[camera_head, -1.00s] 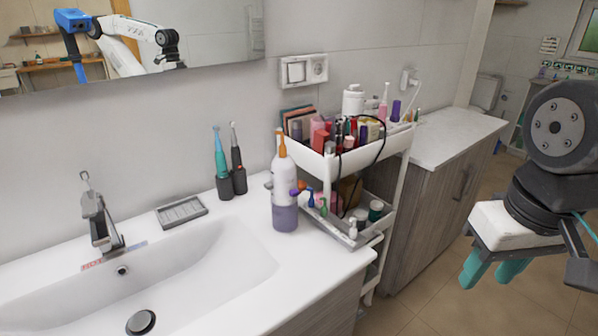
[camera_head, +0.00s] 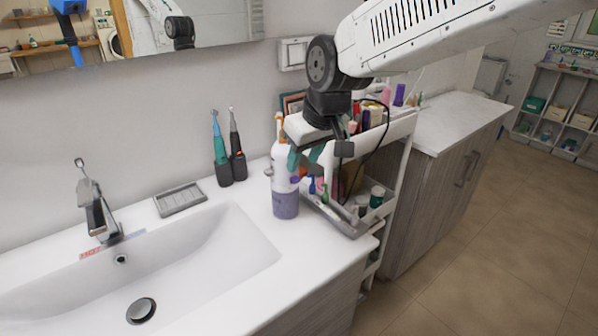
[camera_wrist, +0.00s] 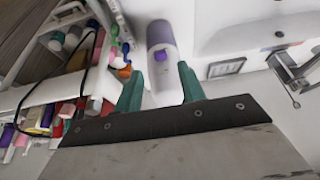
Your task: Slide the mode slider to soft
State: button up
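A white bottle-shaped device (camera_head: 281,180) with an orange tip and a translucent purple lower part stands upright on the sink counter. A small purple piece (camera_wrist: 161,55) is on its side facing my gripper in the wrist view; it looks like a slider, but its setting and any labels cannot be read. My gripper (camera_head: 306,157) is near the device's upper right in the head view. In the wrist view my gripper (camera_wrist: 160,69) has its two teal fingers apart, with the device's purple piece seen in the gap between them. I cannot tell whether a finger touches the device.
A white cart (camera_head: 399,130) full of cosmetics stands close right of the device, partly behind my arm. Two toothbrushes (camera_head: 228,160), a soap dish (camera_head: 180,199) and a faucet (camera_head: 97,212) are to the left. The sink basin (camera_head: 215,250) is empty.

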aim_at(297, 179)
jog(key=x, duration=0.5)
jog(key=shift+f, duration=0.15)
grip_shut()
jog(key=shift+r, duration=0.95)
grip_release()
jog(key=v, duration=0.7)
jog(key=shift+r, duration=0.4)
